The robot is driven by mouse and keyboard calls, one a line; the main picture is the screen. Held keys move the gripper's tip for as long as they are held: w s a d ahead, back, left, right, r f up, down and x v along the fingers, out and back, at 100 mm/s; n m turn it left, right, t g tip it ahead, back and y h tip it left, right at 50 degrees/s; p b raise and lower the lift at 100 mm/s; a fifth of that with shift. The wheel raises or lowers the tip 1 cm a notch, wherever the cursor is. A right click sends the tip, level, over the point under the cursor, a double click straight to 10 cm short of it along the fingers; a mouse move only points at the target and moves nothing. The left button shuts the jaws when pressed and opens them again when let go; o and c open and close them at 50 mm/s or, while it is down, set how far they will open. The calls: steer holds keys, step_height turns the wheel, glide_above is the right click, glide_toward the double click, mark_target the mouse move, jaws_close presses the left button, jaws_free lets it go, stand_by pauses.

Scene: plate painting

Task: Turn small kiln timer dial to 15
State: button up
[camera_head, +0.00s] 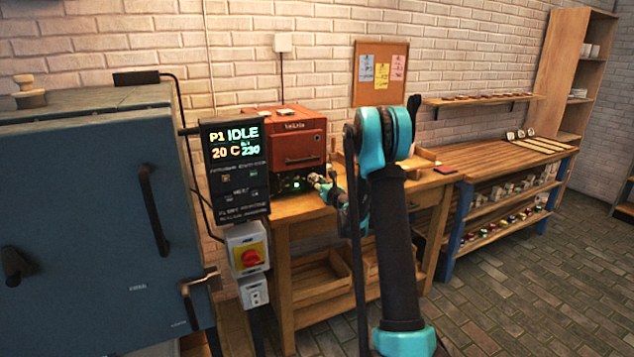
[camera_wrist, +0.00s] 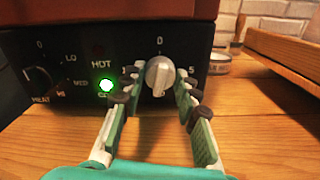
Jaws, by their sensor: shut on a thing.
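The small kiln (camera_head: 299,138) is a red box with a black control panel on a wooden bench. In the wrist view its timer dial (camera_wrist: 159,75) is a light grey knob on the black panel (camera_wrist: 72,74). A "0" is above the dial and a "5" to its right; the mark at its left is partly covered by a finger. The knob's ridge stands roughly upright, but its exact reading is unclear. My gripper (camera_wrist: 158,88) has its fingers on both sides of the dial, shut on it. In the head view my gripper (camera_head: 319,181) is at the panel.
A heat knob (camera_wrist: 39,78) and a lit green lamp (camera_wrist: 106,85) are left of the dial. A wooden tray (camera_wrist: 285,57) and a round tin (camera_wrist: 220,63) are at the right. The big blue kiln (camera_head: 90,220) and its display (camera_head: 235,165) stand left of the bench.

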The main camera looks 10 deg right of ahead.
steer(key=m, duration=1.3)
steer(key=shift+m, duration=0.3)
stand_by(0.4)
steer(key=o, duration=1.2)
steer(key=shift+c, duration=0.2)
steer(key=v, duration=1.2)
